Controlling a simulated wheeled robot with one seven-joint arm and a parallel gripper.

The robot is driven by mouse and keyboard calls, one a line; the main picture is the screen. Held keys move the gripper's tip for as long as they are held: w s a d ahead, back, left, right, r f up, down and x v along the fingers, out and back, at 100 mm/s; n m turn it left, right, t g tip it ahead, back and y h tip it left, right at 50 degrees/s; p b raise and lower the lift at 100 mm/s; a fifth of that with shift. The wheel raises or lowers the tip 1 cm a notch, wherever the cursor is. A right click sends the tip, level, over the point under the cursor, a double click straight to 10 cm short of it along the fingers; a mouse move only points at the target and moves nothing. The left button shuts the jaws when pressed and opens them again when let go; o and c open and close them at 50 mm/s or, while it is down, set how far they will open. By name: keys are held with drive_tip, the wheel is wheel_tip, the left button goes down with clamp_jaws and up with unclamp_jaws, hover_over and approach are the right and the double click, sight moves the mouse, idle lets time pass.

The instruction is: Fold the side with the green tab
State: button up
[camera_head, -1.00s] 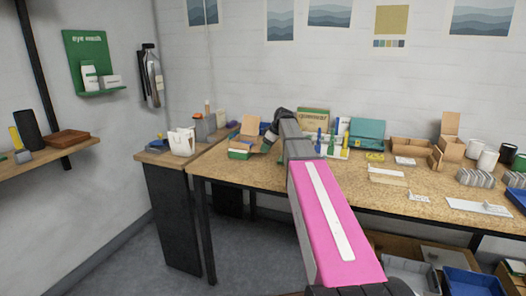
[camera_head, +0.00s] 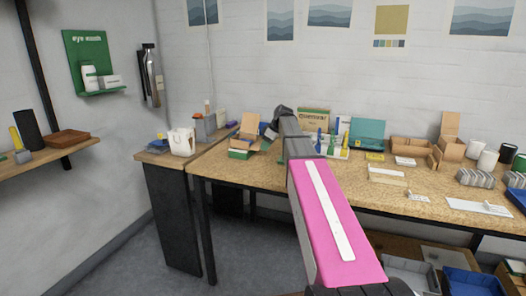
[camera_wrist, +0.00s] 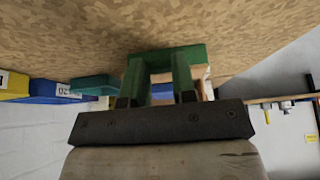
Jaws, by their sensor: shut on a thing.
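The small brown box (camera_head: 249,124) stands at the left end of the long table, with a raised brown flap and a green part (camera_head: 240,154) low at its front. In the wrist view a green piece (camera_wrist: 190,53) lies across the fingertips, with brown card (camera_wrist: 205,80) behind. My gripper is shut on the box, but which part sits between the fingers is unclear.
A tray of small blue and green items (camera_head: 333,146), a teal box (camera_head: 367,134) and a box with lettering (camera_head: 314,120) stand right of the arm. The long table's front left is clear.

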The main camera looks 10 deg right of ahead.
drive_tip(key=shift+r, duration=0.15)
drive_tip(key=shift+a+r, duration=0.1)
drive_tip(key=shift+r, duration=0.25)
drive_tip(key=shift+w+r, duration=0.1)
drive_tip(key=shift+a+r, duration=0.15)
drive_tip(key=shift+r, duration=0.2)
drive_tip(key=o, duration=0.5)
drive_tip(key=shift+c, duration=0.2)
drive_tip(key=shift+r, duration=0.1)
drive_tip(key=v, duration=0.5)
drive_tip(key=shift+d+r, duration=0.25)
drive_tip(key=shift+r, duration=0.05)
